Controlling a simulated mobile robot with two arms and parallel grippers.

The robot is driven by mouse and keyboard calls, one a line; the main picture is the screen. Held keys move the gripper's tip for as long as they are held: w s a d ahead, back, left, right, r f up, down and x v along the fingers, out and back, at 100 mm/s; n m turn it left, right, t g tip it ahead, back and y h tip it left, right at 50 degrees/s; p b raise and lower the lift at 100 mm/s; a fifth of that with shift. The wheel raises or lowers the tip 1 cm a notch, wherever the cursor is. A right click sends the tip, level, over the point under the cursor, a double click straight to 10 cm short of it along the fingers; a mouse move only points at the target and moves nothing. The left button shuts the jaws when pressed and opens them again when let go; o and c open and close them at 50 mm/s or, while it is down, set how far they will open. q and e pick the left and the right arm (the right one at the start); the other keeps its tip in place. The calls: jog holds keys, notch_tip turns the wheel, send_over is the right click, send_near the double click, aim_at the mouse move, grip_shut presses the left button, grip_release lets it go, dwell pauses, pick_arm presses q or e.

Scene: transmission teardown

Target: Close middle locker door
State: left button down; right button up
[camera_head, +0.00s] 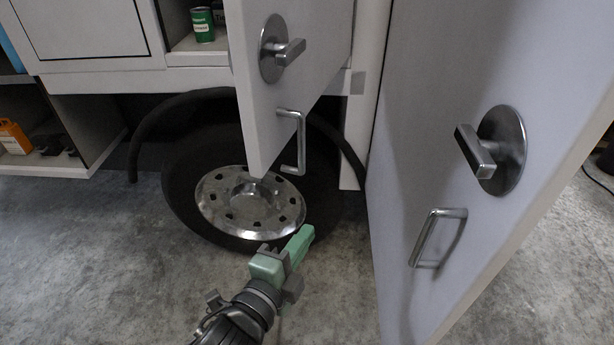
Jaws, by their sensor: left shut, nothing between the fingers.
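A white locker door (330,60) stands open in the middle of the head view, with a round latch (275,55) and a metal pull handle (294,142) near its lower edge. A second, larger white door (440,90) stands open at the right, with its own round latch (497,150) and pull handle (438,238). My left gripper (307,232), with green fingers, is shut and empty. In the picture it is below the middle door's handle and left of the larger door, with no visible contact with either. My right gripper is not in view.
A truck wheel (250,203) under a dark fender is behind the middle door. An open compartment (190,58) holds a green can (203,25). A lower left shelf (45,162) holds an orange container (14,137). The concrete floor (110,270) is clear at lower left.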

pick_arm(q)
jog(key=s+r+m+t+h, duration=0.1)
jog(key=s+r, duration=0.2)
jog(key=r, duration=0.5)
jog(key=r+x, duration=0.1)
jog(key=x, duration=0.9)
jog(key=a, duration=0.2)
jog(key=a+p, duration=0.1)
jog(key=a, duration=0.1)
jog(key=shift+w+f, duration=0.15)
jog(key=shift+f, duration=0.05)
